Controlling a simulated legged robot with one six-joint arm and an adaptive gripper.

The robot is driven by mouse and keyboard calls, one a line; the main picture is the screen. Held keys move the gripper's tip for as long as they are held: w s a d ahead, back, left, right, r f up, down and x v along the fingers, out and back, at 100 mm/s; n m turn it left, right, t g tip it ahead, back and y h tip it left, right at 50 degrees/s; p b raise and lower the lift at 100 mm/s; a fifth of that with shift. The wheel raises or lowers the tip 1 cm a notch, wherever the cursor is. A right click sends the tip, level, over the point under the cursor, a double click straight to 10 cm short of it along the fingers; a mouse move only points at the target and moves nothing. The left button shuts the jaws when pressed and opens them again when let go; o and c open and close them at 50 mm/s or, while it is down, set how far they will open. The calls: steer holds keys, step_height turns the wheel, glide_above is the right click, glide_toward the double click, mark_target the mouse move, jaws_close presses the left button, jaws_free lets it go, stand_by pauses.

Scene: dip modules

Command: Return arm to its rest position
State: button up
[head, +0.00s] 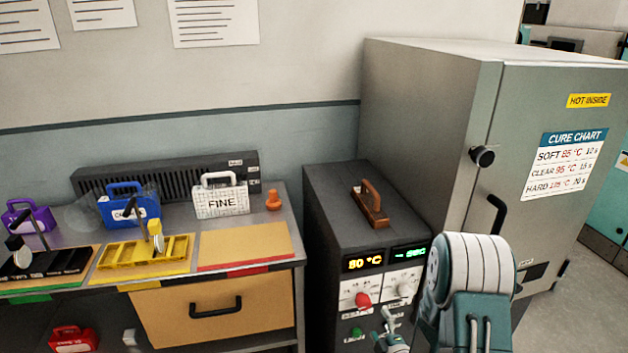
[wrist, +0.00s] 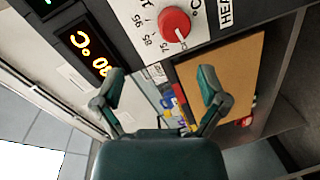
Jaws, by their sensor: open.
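My gripper (wrist: 160,92) is open, with its two fingers apart and nothing between them in the wrist view. In the head view my arm (head: 470,290) stands at the lower right, in front of the dark control box (head: 340,215) and the grey oven (head: 430,110). Part of my gripper shows low in the head view, close to the front of the box. In the wrist view a red knob (wrist: 174,24) on a white dial panel lies just beyond the fingers, apart from them. The orange display (wrist: 88,52) is left of it.
The workbench at left holds a white FINE module (head: 221,200), a blue module (head: 128,210), a yellow tray (head: 140,258) and a purple module (head: 30,218). A brown handle (head: 370,203) is on the box top. The oven door has a black handle (head: 489,214). Floor at far right is clear.

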steer(key=s+d+r+m+g+h, duration=0.1)
steer(key=s+r+m+g+h, duration=0.2)
steer(key=r, duration=0.6)
steer(key=s+r+m+g+h, duration=0.1)
steer(key=r+m+g, duration=0.1)
steer(key=r+m, duration=0.5)
steer(key=s+a+r+m+g, duration=0.1)
steer(key=s+r, duration=0.4)
steer(key=s, duration=0.6)
steer(key=s+a+r+m+g, duration=0.2)
steer(key=s+r+m+g, duration=0.2)
steer(key=s, duration=0.7)
step_height(320, 180, up, 2)
steer(key=shift+s+a+r+m+y, duration=0.15)
steer(key=shift+s+m+y, duration=0.2)
steer(key=shift+m, duration=0.45)
